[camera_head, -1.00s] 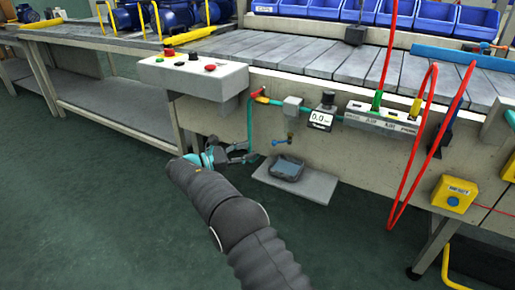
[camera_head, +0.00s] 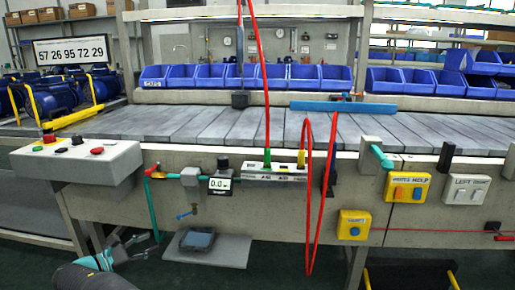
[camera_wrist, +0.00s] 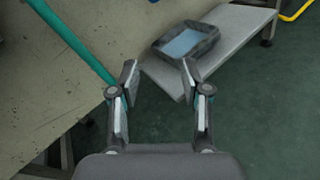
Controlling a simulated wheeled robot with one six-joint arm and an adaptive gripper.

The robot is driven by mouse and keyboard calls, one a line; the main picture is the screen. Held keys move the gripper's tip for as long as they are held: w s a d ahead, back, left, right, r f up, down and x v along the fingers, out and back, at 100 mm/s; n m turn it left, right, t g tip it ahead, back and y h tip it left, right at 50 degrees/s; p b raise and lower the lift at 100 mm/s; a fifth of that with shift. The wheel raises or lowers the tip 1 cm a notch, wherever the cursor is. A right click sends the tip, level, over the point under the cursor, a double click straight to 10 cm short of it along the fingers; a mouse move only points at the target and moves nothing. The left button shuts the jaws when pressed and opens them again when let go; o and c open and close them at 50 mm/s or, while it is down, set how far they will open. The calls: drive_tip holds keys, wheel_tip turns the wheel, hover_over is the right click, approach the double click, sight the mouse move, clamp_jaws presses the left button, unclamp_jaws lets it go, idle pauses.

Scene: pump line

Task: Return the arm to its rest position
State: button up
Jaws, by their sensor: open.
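My gripper (camera_wrist: 160,80) is open and empty in the wrist view, its two fingers apart. In the head view my gripper (camera_head: 140,243) shows at the lower left, in front of the bench's front panel and below the control box, at the end of my dark sleeved arm (camera_head: 85,279). A small dark tray with a blue bottom (camera_wrist: 187,42) sits on a low grey shelf (camera_wrist: 232,35) beyond the fingertips. The tray also shows in the head view (camera_head: 197,240), to the right of my gripper. Nothing is seen touching the fingers.
A control box (camera_head: 80,162) juts out above my gripper. A teal pipe (camera_head: 151,205) runs down the panel close by. A red hose (camera_head: 311,215) hangs in a loop to the right. A yellow button box (camera_head: 353,225) is further right. Green floor lies below the shelf.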

drive_tip(key=s+d+f+m+g+y, duration=0.1)
drive_tip(key=s+d+f+g, duration=0.2)
drive_tip(key=f, duration=0.5)
drive_tip(key=s+d+m+g+y, duration=0.2)
drive_tip(key=s+d+m+g, duration=0.15)
drive_tip(key=d, duration=0.45)
drive_tip(key=s+d+r+m+y, duration=0.2)
drive_tip(key=s+d+r+m, duration=0.4)
drive_tip(key=d, duration=0.8)
drive_tip(key=s+d+r+m+g+y, duration=0.1)
drive_tip(key=s+d+r+m, duration=0.6)
drive_tip(key=d, duration=0.7)
drive_tip(key=s+d+r+m+y, duration=0.3)
drive_tip(key=s+d+r+m, duration=0.4)
drive_tip(key=s+d+r, duration=0.3)
drive_tip(key=s+d, duration=0.2)
drive_tip(key=d, duration=0.2)
drive_tip(key=shift+s+y+p, duration=0.2)
drive_tip(key=shift+y+p, duration=0.15)
drive_tip(key=shift+y, duration=0.05)
